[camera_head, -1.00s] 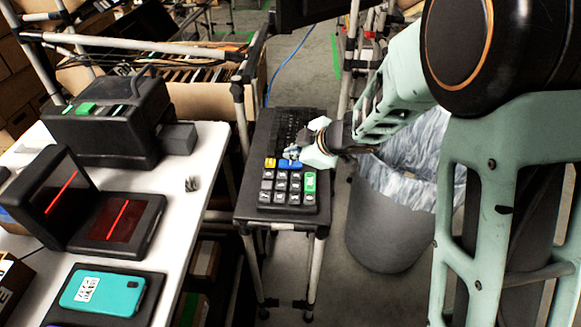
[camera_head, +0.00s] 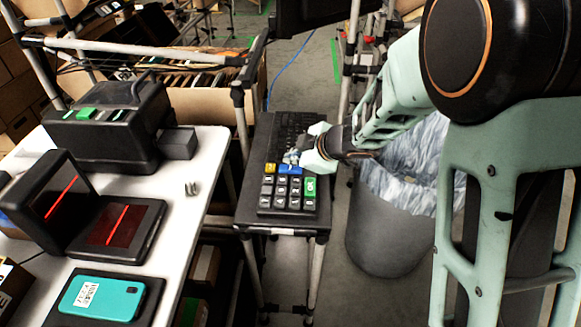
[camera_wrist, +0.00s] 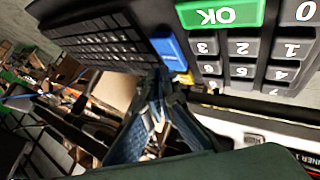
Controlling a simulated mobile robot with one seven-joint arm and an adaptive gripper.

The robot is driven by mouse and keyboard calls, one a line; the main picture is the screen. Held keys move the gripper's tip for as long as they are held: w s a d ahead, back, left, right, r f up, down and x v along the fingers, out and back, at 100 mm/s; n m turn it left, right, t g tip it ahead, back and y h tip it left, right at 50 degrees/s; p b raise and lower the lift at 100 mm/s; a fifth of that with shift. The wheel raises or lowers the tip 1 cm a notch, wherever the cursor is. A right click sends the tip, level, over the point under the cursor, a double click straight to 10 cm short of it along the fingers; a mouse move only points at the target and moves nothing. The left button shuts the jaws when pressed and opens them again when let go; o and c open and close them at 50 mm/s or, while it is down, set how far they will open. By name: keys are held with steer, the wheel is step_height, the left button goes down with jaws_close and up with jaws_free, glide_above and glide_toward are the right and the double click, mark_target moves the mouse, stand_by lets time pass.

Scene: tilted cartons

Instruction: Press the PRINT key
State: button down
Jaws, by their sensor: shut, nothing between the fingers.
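A black keypad (camera_head: 264,207) lies on a narrow stand, with grey number keys, a green OK key (camera_head: 309,188), a yellow key (camera_head: 270,168) and a wide blue key (camera_head: 290,169). No PRINT lettering is readable; the blue key's label is unclear. My gripper (camera_head: 291,159) is shut and empty, its tips at the far edge of the blue key and partly covering it. In the wrist view the blue key (camera_wrist: 168,47) is beside my fingertips (camera_wrist: 160,78), with the yellow key (camera_wrist: 186,78) close by. I cannot tell whether the tips touch a key.
A black keyboard (camera_head: 300,121) lies just behind the keypad. A grey bin (camera_head: 385,235) with a liner stands right of the stand. The white table (camera_head: 190,215) at left holds a black printer-like box (camera_head: 105,135), a red-lit scanner (camera_head: 120,225) and a teal phone (camera_head: 102,298).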

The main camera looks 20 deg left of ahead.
mark_target(292, 169)
stand_by(0.3)
steer(key=shift+f, duration=0.4)
steer(key=shift+f+b, duration=0.45)
steer(key=shift+f, duration=0.05)
stand_by(0.5)
steer(key=shift+r, duration=0.15)
steer(key=shift+r+p, duration=0.75)
steer(key=shift+p, duration=0.3)
steer(key=shift+r, duration=0.1)
step_height(292, 169, up, 5)
steer(key=p, duration=0.5)
steer(key=shift+p, duration=0.3)
